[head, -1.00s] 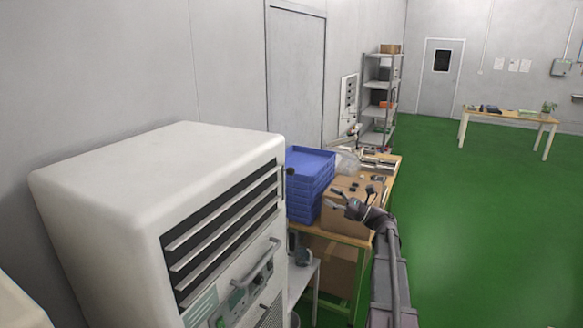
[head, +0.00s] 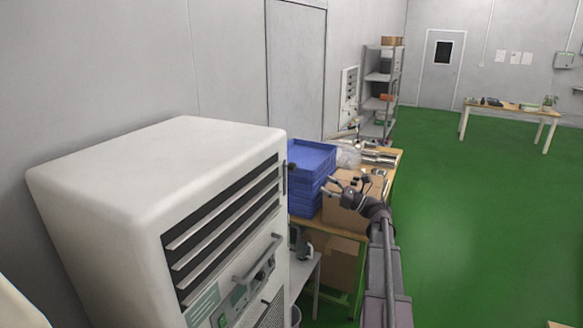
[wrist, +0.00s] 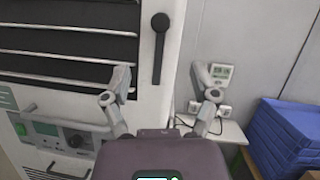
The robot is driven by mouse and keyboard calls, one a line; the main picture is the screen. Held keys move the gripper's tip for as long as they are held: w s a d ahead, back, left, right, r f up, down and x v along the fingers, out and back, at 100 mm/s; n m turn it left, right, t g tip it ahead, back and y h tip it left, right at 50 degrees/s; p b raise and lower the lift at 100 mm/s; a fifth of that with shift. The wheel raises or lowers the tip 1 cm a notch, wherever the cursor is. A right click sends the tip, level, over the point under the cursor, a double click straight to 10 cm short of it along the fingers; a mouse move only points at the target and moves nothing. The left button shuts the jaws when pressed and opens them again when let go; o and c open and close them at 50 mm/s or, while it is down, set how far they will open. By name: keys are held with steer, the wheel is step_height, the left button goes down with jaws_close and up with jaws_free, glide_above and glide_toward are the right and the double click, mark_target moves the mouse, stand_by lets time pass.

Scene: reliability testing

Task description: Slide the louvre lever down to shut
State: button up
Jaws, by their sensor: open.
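The louvre lever (wrist: 157,50) is a dark bar with a round knob at its upper end, on the right front strip of a white cabinet (head: 150,185). In the wrist view it stands upright, knob at the top. In the head view only a small dark part of it (head: 291,168) shows at the cabinet's edge. Dark louvre openings with pale slats (wrist: 70,55) lie to its left; they also show in the head view (head: 225,225). My gripper (wrist: 160,82) is open and empty. Its fingertips lie on either side of the lever's lower end in the picture, below the knob, apparently not touching it.
Blue stacked crates (head: 311,165) and a cardboard box (head: 345,210) stand on a bench right of the cabinet, close to my arm. A control panel with a handle (head: 258,258) is below the louvres. Green floor (head: 480,220) is clear on the right.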

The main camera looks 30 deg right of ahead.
mark_target(295, 168)
steer(key=p+x, duration=0.4)
steer(key=x, duration=0.8)
steer(key=shift+w+a+r, duration=0.1)
steer(key=shift+r, duration=0.05)
jaws_close()
